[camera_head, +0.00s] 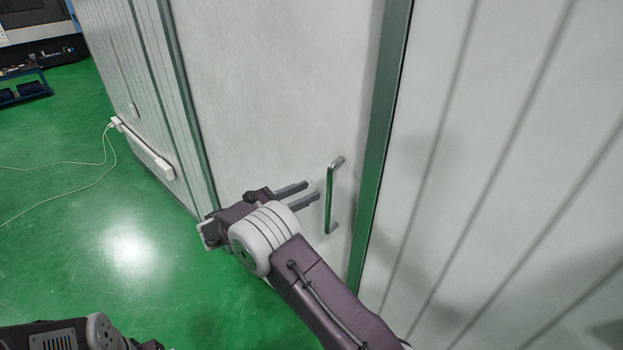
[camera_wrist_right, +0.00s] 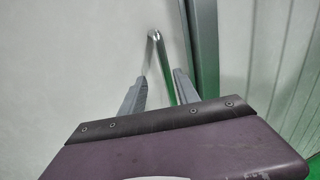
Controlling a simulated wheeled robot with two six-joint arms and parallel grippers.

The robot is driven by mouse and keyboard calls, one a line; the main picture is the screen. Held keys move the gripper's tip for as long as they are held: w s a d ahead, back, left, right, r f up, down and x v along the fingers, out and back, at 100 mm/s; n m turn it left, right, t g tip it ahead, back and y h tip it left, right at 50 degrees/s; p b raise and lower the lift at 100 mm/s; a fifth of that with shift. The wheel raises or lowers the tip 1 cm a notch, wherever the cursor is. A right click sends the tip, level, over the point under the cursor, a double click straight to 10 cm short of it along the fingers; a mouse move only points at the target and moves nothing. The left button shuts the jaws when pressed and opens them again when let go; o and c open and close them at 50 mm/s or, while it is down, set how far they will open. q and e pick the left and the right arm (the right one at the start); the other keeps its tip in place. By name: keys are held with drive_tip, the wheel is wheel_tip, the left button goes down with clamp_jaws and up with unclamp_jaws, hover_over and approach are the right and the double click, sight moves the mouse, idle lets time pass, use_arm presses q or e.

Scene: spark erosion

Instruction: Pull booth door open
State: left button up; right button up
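The booth door (camera_head: 270,90) is a pale panel that looks shut in its green-grey frame (camera_head: 385,110). Its upright metal handle (camera_head: 329,200) is near the door's right edge. My right gripper (camera_head: 312,190) is open and empty, its two fingers pointing at the handle from the left. In the head view the fingertips stop a little short of the handle. In the right wrist view the handle (camera_wrist_right: 163,65) shows in the gap between the open fingers (camera_wrist_right: 158,85), beyond the tips. Part of my left arm shows at the bottom left, but its gripper is out of view.
Ribbed pale wall panels (camera_head: 500,150) stand right of the door, and another wall (camera_head: 130,70) stands to its left. A white power strip (camera_head: 150,158) with cables is low on that wall. Open green floor (camera_head: 90,250) lies at the left.

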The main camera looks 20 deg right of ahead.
sight(328, 189)
drive_tip(key=shift+n, duration=0.3)
drive_tip(key=d, duration=0.2)
drive_tip(key=d+p, duration=0.1)
drive_tip(key=d, duration=0.1)
drive_tip(key=d+f+p, duration=0.1)
drive_tip(key=d, duration=0.2)
drive_tip(key=shift+w+d+f, duration=0.15)
drive_tip(key=shift+w+d, duration=0.05)
drive_tip(key=shift+d, duration=0.1)
use_arm(q)
drive_tip(key=shift+s+r, duration=0.65)
drive_tip(key=shift+r, duration=0.35)
use_arm(e)
clamp_jaws()
